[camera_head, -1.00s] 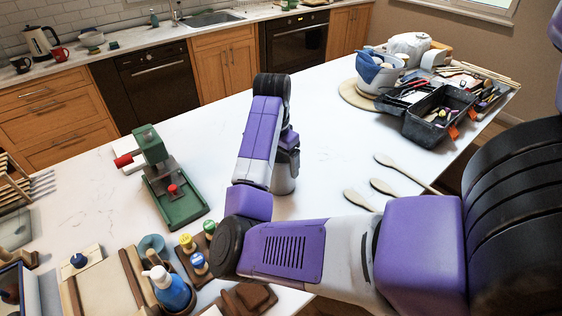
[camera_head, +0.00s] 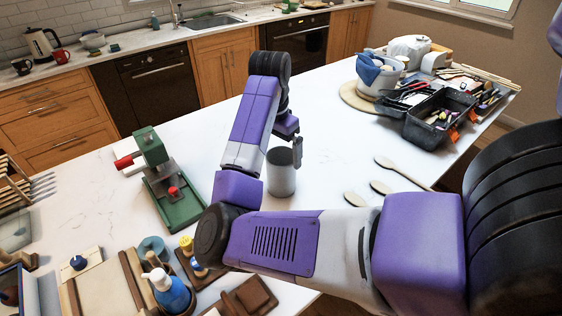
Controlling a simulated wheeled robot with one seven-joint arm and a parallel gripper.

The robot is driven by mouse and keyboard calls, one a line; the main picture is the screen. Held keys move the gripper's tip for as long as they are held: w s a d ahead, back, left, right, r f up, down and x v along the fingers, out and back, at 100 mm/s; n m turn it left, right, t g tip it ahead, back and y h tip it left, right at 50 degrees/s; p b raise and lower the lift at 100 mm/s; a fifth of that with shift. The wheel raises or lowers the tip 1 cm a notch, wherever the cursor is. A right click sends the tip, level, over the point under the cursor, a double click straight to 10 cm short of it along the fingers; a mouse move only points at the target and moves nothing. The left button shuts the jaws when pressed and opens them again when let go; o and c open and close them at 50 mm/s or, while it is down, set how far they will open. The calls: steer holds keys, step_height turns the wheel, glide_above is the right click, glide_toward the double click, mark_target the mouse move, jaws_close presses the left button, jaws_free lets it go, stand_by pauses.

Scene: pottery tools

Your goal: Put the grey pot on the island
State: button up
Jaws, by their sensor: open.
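The grey pot (camera_head: 281,174) stands upright on the white top of the island (camera_head: 330,125), near the middle. It is a plain cylinder with an open, dark top. My gripper (camera_head: 296,147) is open, above and beside the right of the pot's rim. One finger shows close to the rim; I cannot tell whether it touches. The other finger is hidden. My arm covers part of the island in front of the pot.
Wooden spoons (camera_head: 383,188) lie right of the pot. A green press (camera_head: 168,185) stands to the left. A black toolbox (camera_head: 440,115) and a white pot with a blue cloth (camera_head: 380,75) are at the far right. A blue bottle (camera_head: 171,291) is near front left. The island behind the pot is clear.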

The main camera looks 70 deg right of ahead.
step_height(320, 180, up, 6)
steer(key=shift+w+a+r, duration=0.15)
steer(key=shift+a+r, duration=0.05)
steer(key=shift+a, duration=0.2)
stand_by(0.4)
